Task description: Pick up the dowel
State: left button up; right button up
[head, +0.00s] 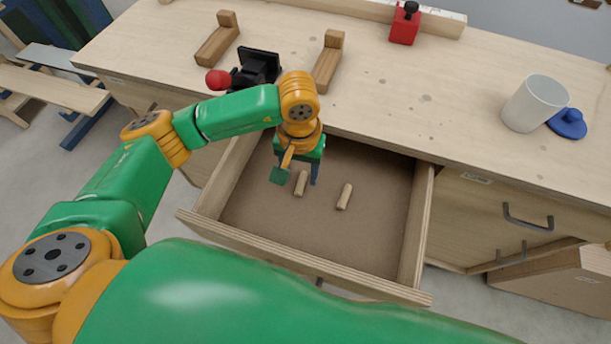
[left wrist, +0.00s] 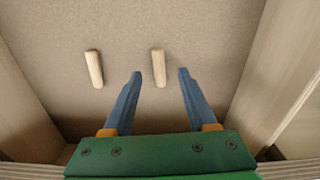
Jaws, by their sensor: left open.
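Two short pale wooden dowels lie on the brown floor of an open drawer (head: 262,252). The near-gripper dowel (head: 301,183) also shows in the left wrist view (left wrist: 158,67). The other dowel (head: 344,196) lies to its right in the head view, and on the left in the left wrist view (left wrist: 94,68). My left gripper (head: 300,179) is inside the drawer area, pointing down, open and empty. In the left wrist view its blue fingers (left wrist: 160,73) are apart, with the near-gripper dowel appearing between and just beyond their tips. My right gripper is not in view.
The drawer's side walls flank the gripper, and the workbench top (head: 430,100) overhangs behind.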

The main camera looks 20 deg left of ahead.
aim_at(301, 182)
pick_arm(q)
notch_tip(301, 182, down, 3)
jog(key=shift+w, duration=0.15)
jog(key=shift+w+f, duration=0.2)
jog(key=shift+f, duration=0.1)
grip_shut()
jog(key=shift+r, duration=0.15)
